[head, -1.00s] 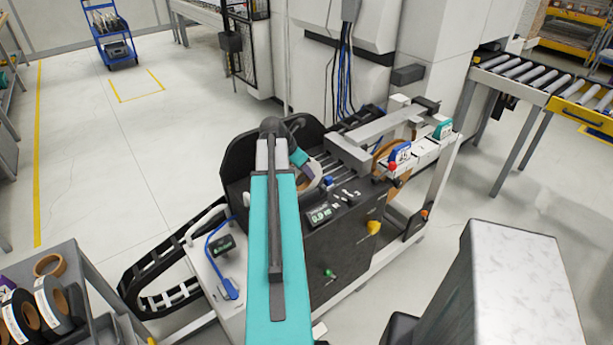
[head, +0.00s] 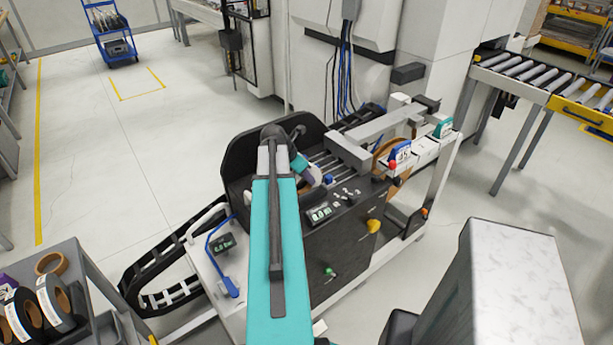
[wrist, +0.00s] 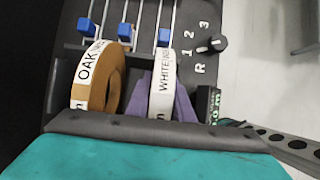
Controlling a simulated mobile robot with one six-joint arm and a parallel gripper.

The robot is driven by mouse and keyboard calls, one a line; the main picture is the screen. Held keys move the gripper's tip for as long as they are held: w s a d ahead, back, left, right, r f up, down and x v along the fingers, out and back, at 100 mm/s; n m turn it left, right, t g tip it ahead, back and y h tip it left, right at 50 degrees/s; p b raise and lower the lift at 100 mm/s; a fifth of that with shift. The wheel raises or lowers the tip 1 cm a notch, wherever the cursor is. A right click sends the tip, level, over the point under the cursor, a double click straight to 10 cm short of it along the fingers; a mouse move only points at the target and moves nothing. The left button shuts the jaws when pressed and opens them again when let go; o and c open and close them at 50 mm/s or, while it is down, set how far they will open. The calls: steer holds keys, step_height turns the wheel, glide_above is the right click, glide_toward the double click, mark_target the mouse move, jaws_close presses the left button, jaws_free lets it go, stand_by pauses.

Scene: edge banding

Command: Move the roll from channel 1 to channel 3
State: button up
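My gripper's purple fingers (wrist: 184,106) lie on both sides of a narrow white roll in the wrist view and appear to touch it. The white roll (wrist: 162,82) stands upright on edge, lettered "WHITE", in line with the rightmost blue piece (wrist: 164,37). An oak roll (wrist: 85,80), tan with an "OAK" label, stands to its left with a gap between. The fingertips are partly hidden by the roll. In the head view my gripper (head: 312,176) is at the machine's magazine (head: 262,150), behind my teal arm. Channel numbers beside the rolls cannot be read.
A dial (wrist: 212,44) marked 1, 2, 3 and R sits right of the white roll. A display (head: 320,212) and knobs are on the machine's panel. A rack with rolls (head: 55,300) stands at lower left. Open floor lies at left.

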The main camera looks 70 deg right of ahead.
steer(key=o, duration=0.3)
steer(key=shift+o, duration=0.2)
steer(key=shift+r, duration=0.15)
steer(key=shift+r, duration=0.15)
steer(key=shift+b+v, duration=1.2)
steer(key=shift+v, duration=4.9)
steer(key=shift+r, duration=0.1)
